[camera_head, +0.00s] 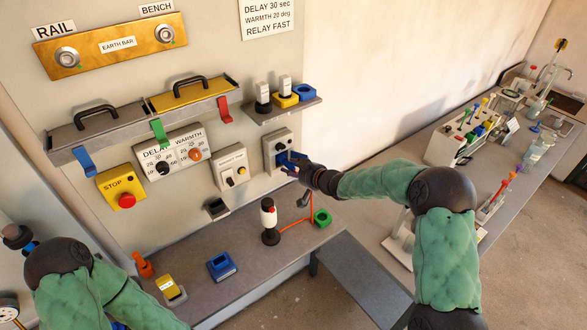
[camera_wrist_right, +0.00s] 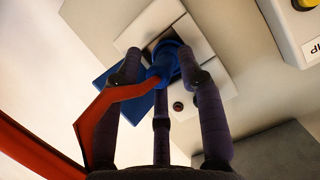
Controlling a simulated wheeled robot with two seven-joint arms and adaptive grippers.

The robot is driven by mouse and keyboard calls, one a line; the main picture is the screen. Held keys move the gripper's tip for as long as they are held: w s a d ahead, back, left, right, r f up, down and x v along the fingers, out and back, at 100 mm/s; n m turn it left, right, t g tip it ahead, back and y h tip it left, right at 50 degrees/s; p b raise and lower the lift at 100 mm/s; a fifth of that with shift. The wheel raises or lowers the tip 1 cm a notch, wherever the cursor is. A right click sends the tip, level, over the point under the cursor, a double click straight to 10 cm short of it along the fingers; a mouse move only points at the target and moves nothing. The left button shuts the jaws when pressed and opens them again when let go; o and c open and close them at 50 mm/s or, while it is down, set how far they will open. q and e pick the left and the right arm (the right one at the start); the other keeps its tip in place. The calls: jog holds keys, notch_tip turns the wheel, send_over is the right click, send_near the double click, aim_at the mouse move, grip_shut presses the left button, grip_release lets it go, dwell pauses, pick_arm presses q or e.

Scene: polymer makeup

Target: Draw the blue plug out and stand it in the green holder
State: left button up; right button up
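The blue plug (camera_wrist_right: 163,68) sits at the pale wall socket (camera_wrist_right: 195,40) in the right wrist view, with a red cord (camera_wrist_right: 98,108) running from it. My right gripper (camera_wrist_right: 160,66) has its dark fingers around the plug, their tips close to its sides. Whether they press on it I cannot tell. In the head view my right gripper (camera_head: 292,165) is at the socket box (camera_head: 276,142) and partly hides the plug. The green holder (camera_head: 321,217) stands on the bench's right end, below the gripper. My left arm enters at lower left; its gripper is out of frame.
A blue flap (camera_wrist_right: 113,84) juts out beside the plug. A white and black bottle-like item (camera_head: 269,222) stands left of the green holder, and the red cord (camera_head: 294,224) lies between them. A blue holder (camera_head: 221,266) is further left. A shelf (camera_head: 278,112) with plugs is above.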

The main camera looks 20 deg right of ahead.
dwell(0.3)
jog(key=p+v, duration=0.1)
jog(key=v, duration=1)
